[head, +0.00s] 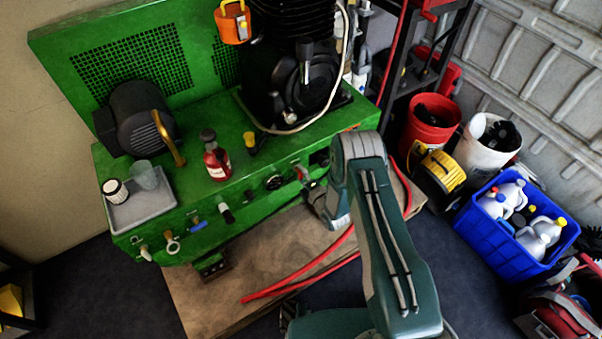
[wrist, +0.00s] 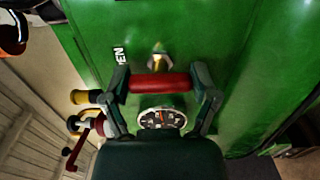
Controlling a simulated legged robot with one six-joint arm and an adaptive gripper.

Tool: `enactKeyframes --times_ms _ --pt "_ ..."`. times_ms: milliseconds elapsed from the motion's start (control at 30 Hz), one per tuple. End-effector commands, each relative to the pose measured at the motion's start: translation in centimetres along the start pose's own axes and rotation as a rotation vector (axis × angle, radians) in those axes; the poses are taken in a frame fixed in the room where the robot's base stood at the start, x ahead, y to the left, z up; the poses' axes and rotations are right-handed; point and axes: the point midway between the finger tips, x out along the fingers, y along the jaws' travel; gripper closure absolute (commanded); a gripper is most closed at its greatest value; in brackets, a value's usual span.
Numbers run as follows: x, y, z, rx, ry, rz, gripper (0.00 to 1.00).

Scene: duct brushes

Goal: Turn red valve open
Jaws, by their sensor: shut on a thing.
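The red valve handle (wrist: 160,83) is a short red bar across the front of the green machine in the wrist view. My gripper (wrist: 161,85) has one finger at each end of the bar and is shut on it. A brass fitting (wrist: 157,62) shows just beyond the bar. White letters "EN" (wrist: 120,57) are on the green panel beside it; any further letters are hidden by my finger. In the head view, my forearm hides most of my gripper, and a small red part (head: 301,172) shows beside it on the panel.
A round gauge (wrist: 162,118) sits close below the bar, between my fingers. Another red lever (wrist: 76,150) is at lower left. Red hose (head: 300,278) lies across the wooden board (head: 205,295). A blue crate of jugs (head: 490,245) and buckets (head: 431,122) stand to the right.

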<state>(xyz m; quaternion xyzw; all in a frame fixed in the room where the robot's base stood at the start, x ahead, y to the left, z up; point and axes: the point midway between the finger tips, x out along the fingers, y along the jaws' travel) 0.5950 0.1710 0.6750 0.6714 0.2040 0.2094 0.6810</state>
Motion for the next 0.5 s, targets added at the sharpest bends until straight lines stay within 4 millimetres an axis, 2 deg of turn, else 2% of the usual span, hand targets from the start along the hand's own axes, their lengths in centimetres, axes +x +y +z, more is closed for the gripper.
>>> enactKeyframes --times_ms 33,200,233,267,500 --pt "-0.18 -0.43 -0.53 0.002 0.012 -0.012 0.71" --pt "-0.20 -0.48 -0.54 0.003 0.012 -0.013 0.71" --pt "-0.20 -0.49 -0.55 0.003 0.012 -0.013 0.15" --pt "-0.21 -0.50 -0.54 0.003 0.011 -0.013 0.01" --pt "-0.15 -0.29 -0.28 0.002 0.005 -0.008 0.00"
